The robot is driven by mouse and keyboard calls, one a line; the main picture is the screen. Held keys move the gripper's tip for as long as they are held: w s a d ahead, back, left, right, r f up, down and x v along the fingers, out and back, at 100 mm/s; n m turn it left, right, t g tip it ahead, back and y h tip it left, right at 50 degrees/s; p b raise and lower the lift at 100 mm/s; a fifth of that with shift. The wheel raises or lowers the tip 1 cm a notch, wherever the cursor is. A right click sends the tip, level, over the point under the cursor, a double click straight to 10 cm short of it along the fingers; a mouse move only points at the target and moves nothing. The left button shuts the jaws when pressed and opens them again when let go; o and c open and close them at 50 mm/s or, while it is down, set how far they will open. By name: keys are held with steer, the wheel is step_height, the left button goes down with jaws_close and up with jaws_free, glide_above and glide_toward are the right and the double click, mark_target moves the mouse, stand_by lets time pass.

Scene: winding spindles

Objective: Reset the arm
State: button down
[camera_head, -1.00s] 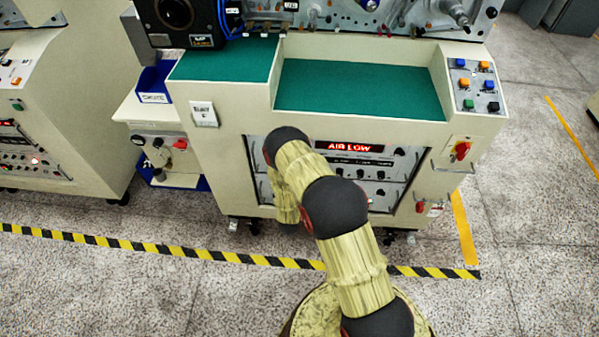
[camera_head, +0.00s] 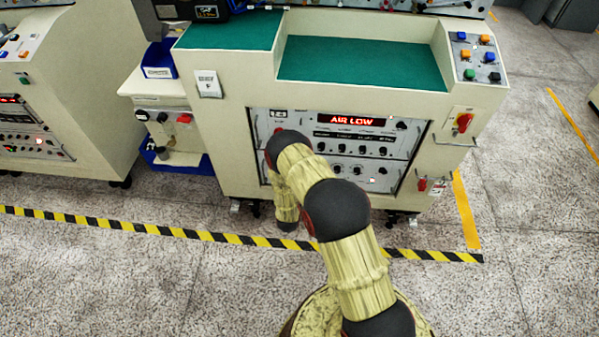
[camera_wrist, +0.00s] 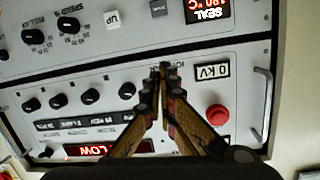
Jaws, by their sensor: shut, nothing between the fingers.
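My arm (camera_head: 352,265) is bent in front of the cream machine in the head view, with its elbow raised. My gripper's fingers are not clearly seen there. In the wrist view, my gripper (camera_wrist: 164,72) is shut and empty, its fingertips together in front of the machine's control panel (camera_wrist: 200,62). The fingertips overlap the panel near the "0 KV" label (camera_wrist: 211,71). I cannot tell the gap between them and the panel.
The cream machine (camera_head: 228,125) has a green top shelf (camera_head: 360,62) and a lit "AIR LOW" display (camera_head: 351,120). A red button (camera_wrist: 217,115) and panel handle (camera_wrist: 263,92) are near the fingers. A blue bin (camera_head: 160,60) is at left. Striped tape (camera_head: 150,229) crosses open floor.

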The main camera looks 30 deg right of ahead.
stand_by(0.4)
steer(key=s+a+f+n+g+y, duration=0.1)
steer(key=s+a+f+g+y, duration=0.25)
steer(key=f, duration=0.35)
steer(key=s+a+f+n+g+y, duration=0.1)
steer(key=s+a+f+g+y, duration=0.15)
steer(key=s+f, duration=0.3)
steer(key=s+a+r+n+g+y, duration=0.2)
steer(key=s+a+r+g, duration=0.1)
steer(key=a+r, duration=0.4)
steer(key=s+a+r+n+p, duration=0.1)
steer(key=s+r, duration=0.7)
steer(key=r, duration=1.2)
steer(key=s+a+r+n+t+y+p, duration=0.1)
steer(key=s+r, duration=0.8)
steer(key=r, duration=1.1)
steer(key=s+a+r+n+p, duration=0.3)
steer(key=s+r, duration=0.6)
steer(key=r, duration=1.1)
steer(key=shift+s+a+r+t+y, duration=0.15)
steer(key=shift+a+r+t+y, duration=0.2)
steer(key=shift+a, duration=0.25)
steer(key=shift+f, duration=0.1)
